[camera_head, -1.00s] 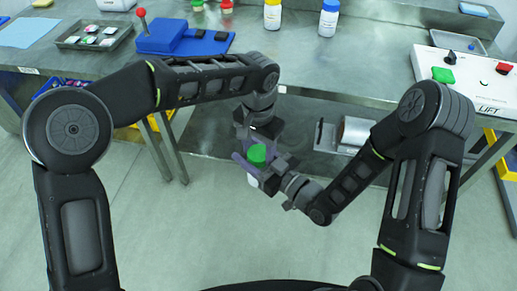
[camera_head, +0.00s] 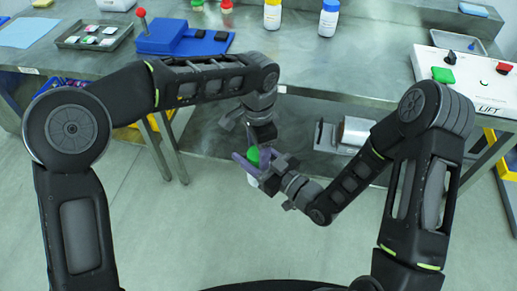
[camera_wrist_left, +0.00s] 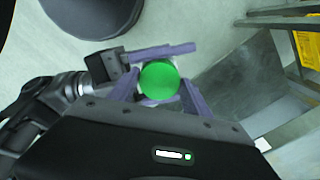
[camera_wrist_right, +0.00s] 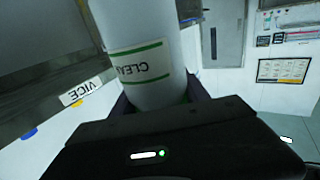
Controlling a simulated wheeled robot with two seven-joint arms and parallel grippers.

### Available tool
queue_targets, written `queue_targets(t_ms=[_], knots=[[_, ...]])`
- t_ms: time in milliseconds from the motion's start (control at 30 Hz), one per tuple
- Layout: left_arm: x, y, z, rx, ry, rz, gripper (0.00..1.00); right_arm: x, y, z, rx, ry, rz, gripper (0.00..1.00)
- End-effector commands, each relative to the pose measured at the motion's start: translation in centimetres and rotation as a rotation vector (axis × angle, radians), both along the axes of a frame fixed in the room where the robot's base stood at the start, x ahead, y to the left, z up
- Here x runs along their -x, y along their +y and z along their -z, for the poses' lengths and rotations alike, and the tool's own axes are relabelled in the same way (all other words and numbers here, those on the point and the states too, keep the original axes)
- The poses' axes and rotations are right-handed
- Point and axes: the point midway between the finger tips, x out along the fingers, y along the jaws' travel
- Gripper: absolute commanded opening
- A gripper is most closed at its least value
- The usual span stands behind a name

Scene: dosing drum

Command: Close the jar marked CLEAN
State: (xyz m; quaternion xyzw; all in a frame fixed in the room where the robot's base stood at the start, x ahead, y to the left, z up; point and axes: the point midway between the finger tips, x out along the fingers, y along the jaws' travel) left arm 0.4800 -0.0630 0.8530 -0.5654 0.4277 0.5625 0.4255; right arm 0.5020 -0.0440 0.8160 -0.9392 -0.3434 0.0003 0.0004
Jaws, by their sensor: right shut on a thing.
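The white jar (camera_wrist_right: 155,85) has a label reading CLEAN, upside down in the right wrist view. Its green lid (camera_head: 253,156) shows at the top of the jar in the head view, and as a round disc in the left wrist view (camera_wrist_left: 160,81). My right gripper (camera_head: 258,168) is shut around the jar's body and holds it in the air before the bench. My left gripper (camera_wrist_left: 160,86) is above the lid, its purple fingers open on either side of it. I cannot tell whether they touch the lid, or how the lid sits on the jar.

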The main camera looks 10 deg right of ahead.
Motion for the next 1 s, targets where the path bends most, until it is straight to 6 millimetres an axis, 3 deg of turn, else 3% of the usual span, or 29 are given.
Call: queue_targets(t_ms=[200,467,800,1000], knots=[[0.0,0.0,0.0,0.000,0.000,-0.001,0.73,0.0,0.0,0.0,-0.001,-0.001,0.000,0.00],[0.0,0.0,-0.3,0.001,-0.001,-0.001,0.73,0.0,0.0,-0.1,-0.001,-0.001,0.000,0.00],[0.0,0.0,-4.1,0.001,-0.002,-0.001,0.73,0.0,0.0,0.0,0.000,0.000,0.000,0.00],[0.0,0.0,-4.6,0.000,0.001,-0.001,0.73,0.0,0.0,0.0,-0.001,-0.001,0.000,0.00]])
